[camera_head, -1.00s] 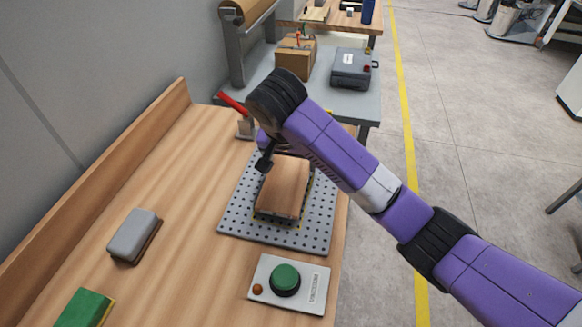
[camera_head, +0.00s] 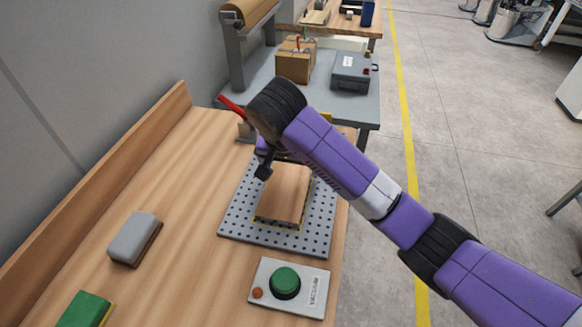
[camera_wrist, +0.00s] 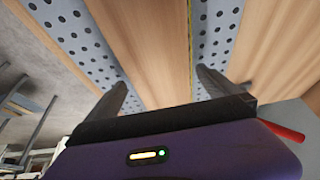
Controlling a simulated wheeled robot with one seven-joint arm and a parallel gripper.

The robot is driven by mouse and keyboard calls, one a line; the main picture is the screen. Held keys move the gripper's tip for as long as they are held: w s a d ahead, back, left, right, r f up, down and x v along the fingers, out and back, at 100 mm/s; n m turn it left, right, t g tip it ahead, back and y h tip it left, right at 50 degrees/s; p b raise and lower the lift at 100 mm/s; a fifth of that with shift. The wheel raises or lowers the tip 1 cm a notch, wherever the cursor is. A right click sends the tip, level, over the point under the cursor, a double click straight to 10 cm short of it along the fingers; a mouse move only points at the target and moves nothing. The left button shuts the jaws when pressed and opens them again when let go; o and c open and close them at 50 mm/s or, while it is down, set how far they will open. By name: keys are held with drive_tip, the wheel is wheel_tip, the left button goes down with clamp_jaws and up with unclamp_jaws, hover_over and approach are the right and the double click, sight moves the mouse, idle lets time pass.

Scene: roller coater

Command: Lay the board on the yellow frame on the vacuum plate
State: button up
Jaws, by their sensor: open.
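The wooden board (camera_head: 284,196) lies over the perforated grey vacuum plate (camera_head: 232,222) and looks flat. It also shows in the wrist view (camera_wrist: 145,45). Thin strips of the yellow frame (camera_wrist: 189,30) show along the board's edge; the board hides the rest, so I cannot tell whether it sits fully level on the frame. My gripper (camera_wrist: 161,80) is open at the board's far end, with one dark finger on each side and gaps beside the board. In the head view my arm hides part of the gripper and the plate's far part.
A control box with a green button (camera_head: 285,281) sits in front of the plate. A grey block (camera_head: 135,238) and a green block (camera_head: 84,309) lie to the left. A red-handled clamp (camera_head: 236,110) stands behind the plate.

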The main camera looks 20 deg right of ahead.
drive_tip(key=p+v, duration=0.8)
drive_tip(key=v, duration=0.3)
drive_tip(key=shift+p, duration=0.4)
drive_tip(key=shift+f, duration=0.1)
